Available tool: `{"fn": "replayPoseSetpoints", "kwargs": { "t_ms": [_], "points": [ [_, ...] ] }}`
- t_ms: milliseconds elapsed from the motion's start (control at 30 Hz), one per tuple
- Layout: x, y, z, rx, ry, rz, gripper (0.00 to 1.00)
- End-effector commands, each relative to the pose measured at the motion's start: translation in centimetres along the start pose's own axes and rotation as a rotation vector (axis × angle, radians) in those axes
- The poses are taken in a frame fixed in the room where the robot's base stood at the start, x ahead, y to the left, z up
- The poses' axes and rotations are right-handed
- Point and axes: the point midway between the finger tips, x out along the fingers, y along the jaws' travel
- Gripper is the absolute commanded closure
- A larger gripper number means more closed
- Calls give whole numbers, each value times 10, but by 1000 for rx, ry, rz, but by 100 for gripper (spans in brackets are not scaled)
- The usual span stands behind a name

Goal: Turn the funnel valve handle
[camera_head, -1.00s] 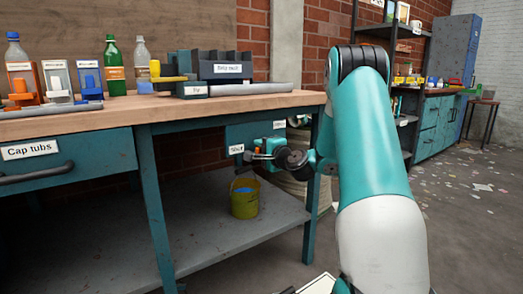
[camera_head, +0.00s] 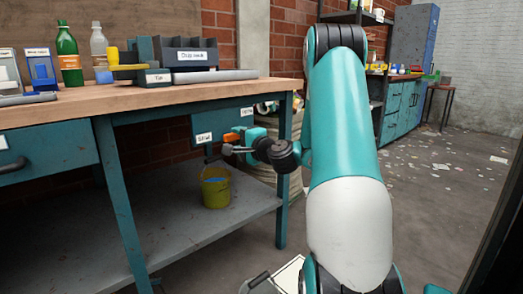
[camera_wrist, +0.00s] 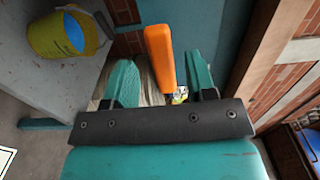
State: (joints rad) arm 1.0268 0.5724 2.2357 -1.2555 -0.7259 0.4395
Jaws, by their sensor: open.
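The orange valve handle (camera_head: 231,137) shows just above my gripper (camera_head: 234,150), on the teal panel (camera_head: 212,123) under the workbench. In the wrist view the orange handle (camera_wrist: 159,42) points up the picture, between the two teal fingers of my gripper (camera_wrist: 160,66). The fingers are open, with a visible gap on each side of the handle. A "Shut" label (camera_head: 204,138) is to the left of the handle, and another small label (camera_head: 246,112) is above right. The funnel itself cannot be made out.
A yellow bucket (camera_head: 215,190) with blue inside stands on the lower shelf (camera_head: 190,240), below the handle; the bucket (camera_wrist: 52,40) is also at upper left in the wrist view. The workbench top (camera_head: 150,98) holds bottles and trays.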

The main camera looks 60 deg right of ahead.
Motion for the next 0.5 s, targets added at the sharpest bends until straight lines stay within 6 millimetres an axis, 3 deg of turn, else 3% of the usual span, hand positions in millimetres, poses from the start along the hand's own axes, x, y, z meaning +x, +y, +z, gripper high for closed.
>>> {"fn": "replayPoseSetpoints", "kwargs": {
  "t_ms": [300,500],
  "points": [
    [-84,7,-2,-4,8,-3,49],
    [-112,4,-1,-5,3,-4,49]
  ]
}}
